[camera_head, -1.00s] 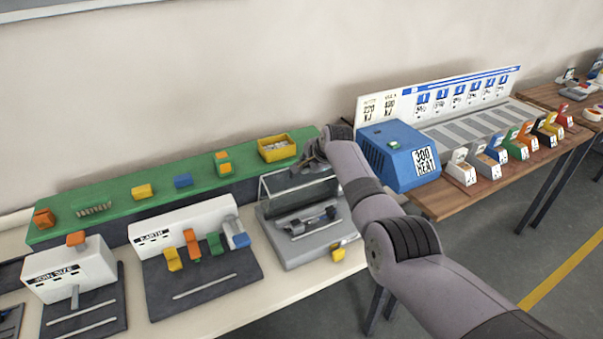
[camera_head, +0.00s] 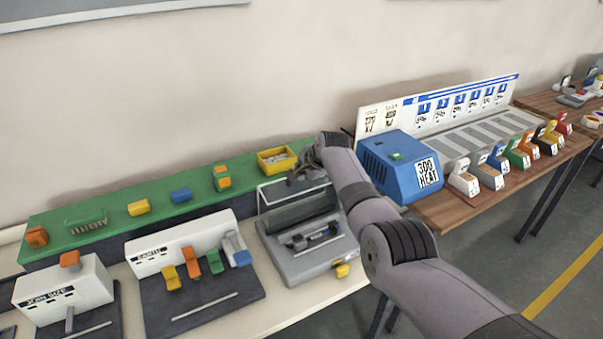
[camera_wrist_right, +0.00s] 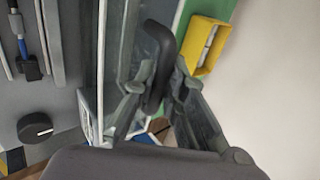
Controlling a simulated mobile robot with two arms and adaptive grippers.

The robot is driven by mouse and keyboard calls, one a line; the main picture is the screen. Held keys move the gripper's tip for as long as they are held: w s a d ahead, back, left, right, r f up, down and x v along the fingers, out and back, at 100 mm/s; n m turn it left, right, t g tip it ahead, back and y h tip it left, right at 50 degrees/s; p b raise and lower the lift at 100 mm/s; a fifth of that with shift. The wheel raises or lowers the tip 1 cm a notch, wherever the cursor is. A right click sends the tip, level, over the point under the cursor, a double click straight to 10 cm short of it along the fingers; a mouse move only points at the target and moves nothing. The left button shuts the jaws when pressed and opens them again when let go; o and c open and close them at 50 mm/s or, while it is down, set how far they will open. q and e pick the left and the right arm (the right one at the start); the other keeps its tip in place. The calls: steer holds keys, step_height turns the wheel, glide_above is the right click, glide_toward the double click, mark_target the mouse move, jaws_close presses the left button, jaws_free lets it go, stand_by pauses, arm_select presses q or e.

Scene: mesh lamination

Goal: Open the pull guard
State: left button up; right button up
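The pull guard (camera_head: 283,197) is a clear panel with a pale frame on the grey machine (camera_head: 320,264) on the bench. It stands raised and tilted up at the machine's back, and the front bed with its dark part is uncovered. My right gripper (camera_head: 311,160) is at the guard's upper right corner. In the right wrist view, the black curved handle (camera_wrist_right: 158,60) lies between the two fingers of my right gripper (camera_wrist_right: 160,75), which appear closed against it. My left gripper is not in view.
A green shelf (camera_head: 110,218) with coloured blocks and a yellow bin (camera_head: 275,167) runs behind the machine. A blue heater box (camera_head: 390,162) stands close to the right of my arm. A white switch box (camera_head: 178,241) with coloured levers is to the left.

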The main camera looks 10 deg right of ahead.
steer(key=o, duration=0.4)
steer(key=shift+s, duration=0.1)
steer(key=shift+s+d+r, duration=0.15)
steer(key=shift+s+r, duration=0.15)
steer(key=shift+r, duration=0.15)
steer(key=v, duration=1.1)
steer(key=shift+f, duration=0.1)
